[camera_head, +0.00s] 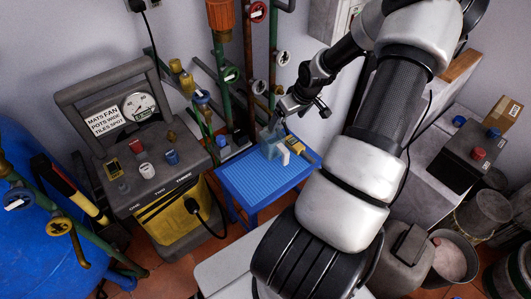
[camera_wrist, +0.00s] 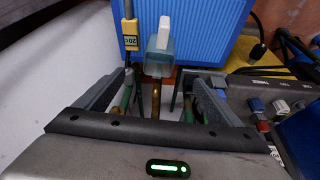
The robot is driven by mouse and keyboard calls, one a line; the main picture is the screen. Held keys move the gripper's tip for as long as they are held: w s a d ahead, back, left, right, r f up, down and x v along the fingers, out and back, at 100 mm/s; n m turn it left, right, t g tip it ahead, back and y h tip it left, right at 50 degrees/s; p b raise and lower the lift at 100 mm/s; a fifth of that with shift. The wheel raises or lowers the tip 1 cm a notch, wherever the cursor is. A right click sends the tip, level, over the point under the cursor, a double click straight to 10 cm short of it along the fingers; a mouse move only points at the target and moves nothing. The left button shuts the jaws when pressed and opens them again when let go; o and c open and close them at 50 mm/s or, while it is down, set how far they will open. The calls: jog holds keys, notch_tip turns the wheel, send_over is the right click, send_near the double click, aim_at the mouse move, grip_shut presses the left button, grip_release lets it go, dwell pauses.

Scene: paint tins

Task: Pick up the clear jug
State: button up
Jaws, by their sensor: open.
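The clear jug (camera_head: 269,145) is a bluish see-through vessel with a white handle, on the back part of a small blue table (camera_head: 245,178). In the wrist view the jug (camera_wrist: 160,60) appears ahead of the gap between my fingers, its white handle pointing up the picture. My gripper (camera_head: 284,112) is just above and behind the jug in the head view. In the wrist view my gripper (camera_wrist: 157,92) is open, one finger on each side, with nothing held. I cannot tell how far the fingertips are from the jug.
A yellow meter (camera_head: 301,150) lies close beside the jug; it also shows in the wrist view (camera_wrist: 130,35). Upright pipes with valves (camera_head: 230,75) stand behind the table. A grey and yellow power unit (camera_head: 150,155) stands left. The table's front part is clear.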

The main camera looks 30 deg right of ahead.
aim_at(277, 148)
jog(key=b+x, duration=0.5)
jog(key=x, duration=1.2)
jog(key=shift+w+f, duration=0.2)
jog(key=shift+f, duration=0.15)
jog(key=shift+d+r, duration=0.1)
jog(key=c, duration=1.9)
